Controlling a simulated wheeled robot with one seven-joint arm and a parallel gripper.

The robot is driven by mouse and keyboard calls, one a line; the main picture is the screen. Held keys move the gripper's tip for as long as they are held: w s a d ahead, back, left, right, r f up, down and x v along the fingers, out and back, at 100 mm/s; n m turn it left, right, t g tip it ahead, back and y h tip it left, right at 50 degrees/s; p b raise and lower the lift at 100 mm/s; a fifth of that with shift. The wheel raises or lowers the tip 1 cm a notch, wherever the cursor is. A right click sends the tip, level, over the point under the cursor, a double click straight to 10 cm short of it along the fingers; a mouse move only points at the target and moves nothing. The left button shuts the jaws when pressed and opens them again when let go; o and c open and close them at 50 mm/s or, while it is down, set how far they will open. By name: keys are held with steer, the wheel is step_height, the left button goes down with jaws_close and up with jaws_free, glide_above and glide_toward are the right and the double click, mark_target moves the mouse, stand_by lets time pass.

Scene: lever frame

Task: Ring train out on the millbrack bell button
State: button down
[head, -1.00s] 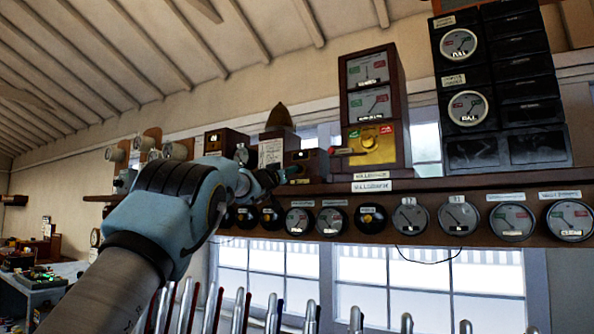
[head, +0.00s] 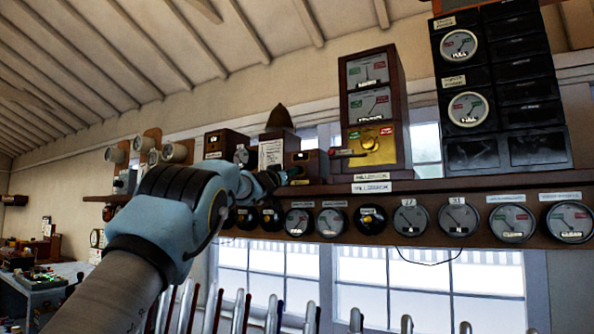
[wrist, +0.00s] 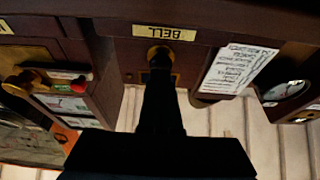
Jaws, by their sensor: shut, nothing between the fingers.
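The bell button is a brass plunger (wrist: 160,53) on a small dark wooden box. It sits by a cream plate (wrist: 163,32) reading BELL, which appears upside down in the wrist view. My gripper (wrist: 159,72) is shut and empty, and its narrow tip overlaps the button. It seems to be at or against the button; I cannot tell whether the button is pressed in. In the head view the small box (head: 303,158) stands on the shelf, with my gripper (head: 284,176) in front of its lower left; the button is hidden there.
A tall block instrument (head: 371,110) with two dials and a brass-yellow panel stands right of the bell box. Labels reading Millbrack (head: 373,177) are below it. A paper card (head: 271,153) is to the left. Round dials line the shelf front (head: 480,187); lever tops stand below.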

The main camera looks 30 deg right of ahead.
steer(key=shift+s+a+b, duration=0.15)
steer(key=shift+a+b, duration=0.1)
steer(key=shift+b, duration=0.1)
stand_by(0.5)
steer(key=shift+s+a+b, duration=0.4)
steer(key=shift+a+b, duration=0.15)
steer(key=shift+a, duration=0.2)
steer(key=shift+s+a+b, duration=0.45)
steer(key=shift+a+b, duration=0.15)
steer(key=shift+a, duration=0.1)
steer(key=shift+s+a+b, duration=0.4)
steer(key=shift+a+b, duration=0.15)
steer(key=shift+a, duration=0.2)
steer(key=b+v, duration=0.6)
steer(key=v, duration=0.4)
steer(key=shift+s+a+f, duration=0.15)
steer(key=shift+a, duration=0.2)
steer(key=shift+f, duration=0.1)
